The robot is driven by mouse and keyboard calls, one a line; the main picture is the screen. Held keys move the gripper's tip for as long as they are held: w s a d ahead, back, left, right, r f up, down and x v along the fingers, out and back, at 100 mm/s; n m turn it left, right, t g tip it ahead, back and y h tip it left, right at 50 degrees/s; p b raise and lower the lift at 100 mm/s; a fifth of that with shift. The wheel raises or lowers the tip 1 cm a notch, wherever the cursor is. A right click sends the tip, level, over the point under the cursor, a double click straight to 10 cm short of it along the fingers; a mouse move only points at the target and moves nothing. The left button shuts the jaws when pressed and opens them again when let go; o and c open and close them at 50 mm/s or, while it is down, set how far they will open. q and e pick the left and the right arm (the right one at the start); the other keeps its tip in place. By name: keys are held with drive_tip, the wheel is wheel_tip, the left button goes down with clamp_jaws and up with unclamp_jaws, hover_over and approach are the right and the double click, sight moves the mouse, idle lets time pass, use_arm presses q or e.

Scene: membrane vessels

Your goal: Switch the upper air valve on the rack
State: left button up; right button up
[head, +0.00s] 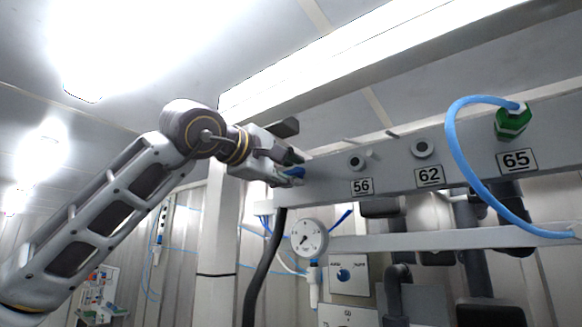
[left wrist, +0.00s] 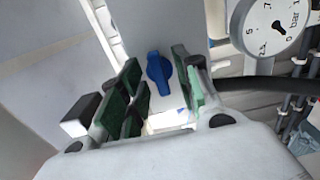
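The upper air valve shows a blue handle (left wrist: 158,72) in the left wrist view, on the grey end of the rack beam (head: 330,186). In the head view the blue handle (head: 295,172) is partly covered by my left gripper (head: 288,171), at the beam's left end. In the left wrist view my left gripper (left wrist: 163,92) is open. Its green-padded fingers stand on either side of the handle, with gaps visible on both sides. Whether any finger touches the handle is not clear. My right gripper is not in view.
A round pressure gauge (head: 309,237) hangs below the beam, near a dark hose (head: 264,265). Ports labelled 56, 62 and 65 line the beam. A blue tube (head: 458,150) loops from a green fitting (head: 513,122). A white post (head: 215,240) stands to the left.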

use_arm(q)
drive_tip(key=shift+w+d, duration=0.3)
drive_tip(key=shift+w, duration=0.1)
drive_tip(key=shift+c, duration=0.5)
drive_tip(key=c, duration=0.6)
